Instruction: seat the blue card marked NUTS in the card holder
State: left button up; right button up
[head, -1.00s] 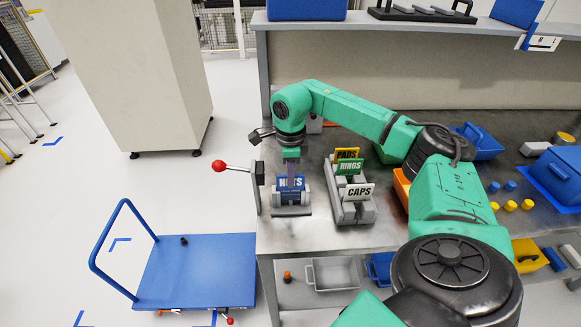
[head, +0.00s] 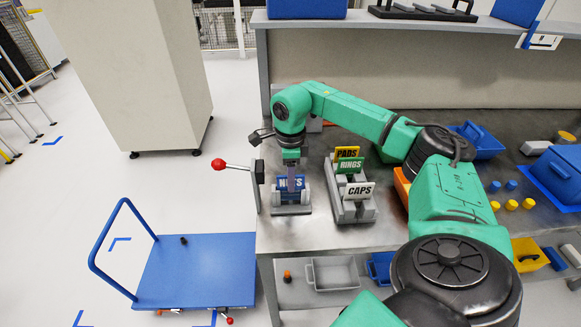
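The blue card marked NUTS (head: 298,184) stands upright in the small grey card holder (head: 292,210) near the left end of the table. The holder's side posts flank the card. Whether the card's lower edge rests fully on the holder's bottom is too small to tell. My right gripper (head: 291,184) points straight down over the card, and its narrow fingers cover the middle of the lettering. The gap between the fingers and the card cannot be made out. My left gripper is not in view.
A grey rack (head: 350,209) beside the holder carries cards marked PADS (head: 347,152), RINGS (head: 353,165) and CAPS (head: 360,190). A lever with a red ball (head: 218,164) stands just left of the holder. A blue trolley (head: 196,271) is on the floor.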

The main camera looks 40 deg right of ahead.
jog(key=shift+r, duration=0.2)
dwell(0.5)
jog(key=shift+r+p, duration=1.9)
jog(key=shift+r, duration=0.25)
jog(key=shift+r, duration=0.3)
notch_tip(320, 180, up, 14)
jog(key=p, duration=0.1)
jog(key=shift+f, duration=0.1)
